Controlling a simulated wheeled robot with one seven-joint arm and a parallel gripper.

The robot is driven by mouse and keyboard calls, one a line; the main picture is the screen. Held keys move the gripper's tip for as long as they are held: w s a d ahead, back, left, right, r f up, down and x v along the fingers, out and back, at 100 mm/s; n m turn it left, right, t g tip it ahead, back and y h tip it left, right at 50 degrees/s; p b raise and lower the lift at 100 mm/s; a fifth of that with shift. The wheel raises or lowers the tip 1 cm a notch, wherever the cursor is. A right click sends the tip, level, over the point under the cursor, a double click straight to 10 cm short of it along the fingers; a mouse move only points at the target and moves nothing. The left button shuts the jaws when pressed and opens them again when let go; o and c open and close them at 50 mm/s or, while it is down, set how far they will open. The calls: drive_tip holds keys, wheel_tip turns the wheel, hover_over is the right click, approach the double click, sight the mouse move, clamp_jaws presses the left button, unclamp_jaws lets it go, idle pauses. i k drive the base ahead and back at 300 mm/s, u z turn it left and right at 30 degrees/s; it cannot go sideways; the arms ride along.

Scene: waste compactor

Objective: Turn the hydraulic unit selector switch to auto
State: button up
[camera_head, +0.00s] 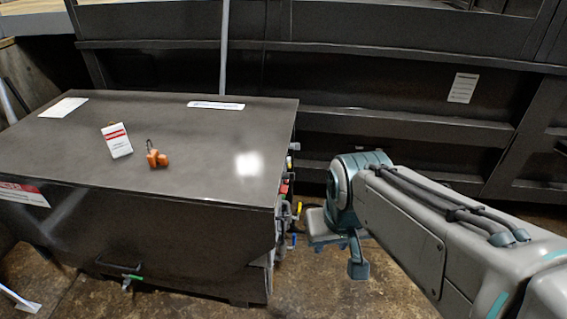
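The hydraulic unit appears to be the large dark cabinet (215,145) at left, with a flat top. Its right side is seen nearly edge-on and carries several small coloured parts (284,200), in red, green, yellow and blue. I cannot make out the selector switch or its position among them. My gripper (345,252), teal and grey, hangs at the end of my arm just right of that side. It seems apart from the cabinet. Its fingers are small and partly hidden by the wrist, so I cannot tell whether they are open or shut.
An orange padlock (157,158) and a red-and-white tag (117,140) lie on the cabinet top. A green-marked handle (127,277) is low on its front. A dark ribbed wall (400,95) stands behind. Brown floor (335,297) is clear below my gripper.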

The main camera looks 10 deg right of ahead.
sight(291, 176)
drive_tip(key=z, duration=0.5)
drive_tip(key=i, duration=0.65)
drive_tip(key=z, duration=0.55)
drive_tip(key=i, duration=0.8)
drive_tip(key=u, duration=0.25)
